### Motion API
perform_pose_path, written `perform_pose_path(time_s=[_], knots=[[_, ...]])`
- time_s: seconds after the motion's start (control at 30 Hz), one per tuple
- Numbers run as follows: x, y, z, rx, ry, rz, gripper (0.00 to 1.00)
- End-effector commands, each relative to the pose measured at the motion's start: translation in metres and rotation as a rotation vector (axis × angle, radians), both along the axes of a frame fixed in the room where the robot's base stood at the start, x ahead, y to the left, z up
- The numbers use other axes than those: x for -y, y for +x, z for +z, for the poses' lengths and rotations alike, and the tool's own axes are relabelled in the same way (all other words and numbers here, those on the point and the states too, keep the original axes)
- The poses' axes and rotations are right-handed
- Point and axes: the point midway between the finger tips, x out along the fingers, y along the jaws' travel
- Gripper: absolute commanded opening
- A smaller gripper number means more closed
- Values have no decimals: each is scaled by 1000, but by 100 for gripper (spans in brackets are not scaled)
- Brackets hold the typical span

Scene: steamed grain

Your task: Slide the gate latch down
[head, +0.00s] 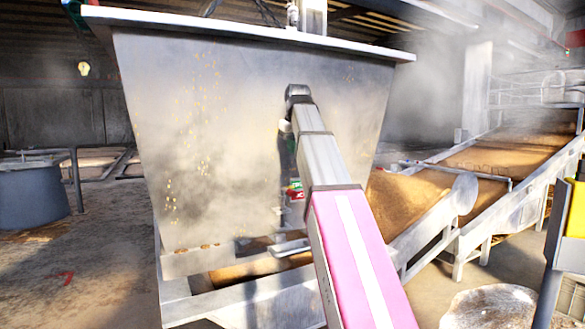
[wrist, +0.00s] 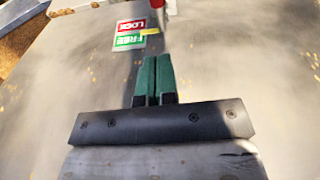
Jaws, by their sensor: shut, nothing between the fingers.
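A red and green label (wrist: 130,34) reading LOCK and FREE shows upside down in the wrist view, on the steel hopper wall. A narrow metal strip runs beside it, with a small yellow mark (wrist: 150,31) near the FREE part. A red piece (wrist: 158,4), perhaps the latch handle, is cut off at the top edge. My gripper (wrist: 152,58) has its green fingers together and empty, over the strip and just short of the label. Contact with the wall cannot be told. In the head view the label (head: 295,190) shows beside my arm, which hides most of the latch area.
The large steel hopper (head: 220,110) fills the middle of the head view. A conveyor (head: 500,160) carrying brown grain runs at the right. A round vat (head: 32,193) stands at the left. Steam blurs the back; open floor lies at the left.

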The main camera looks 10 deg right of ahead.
Motion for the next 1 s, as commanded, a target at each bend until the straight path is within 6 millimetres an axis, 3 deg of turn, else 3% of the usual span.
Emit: perform_pose_path(time_s=[0.7,1.0], knots=[[0,26,-113,-1,0,-1,0],[3,28,-129,0,0,0,0]])
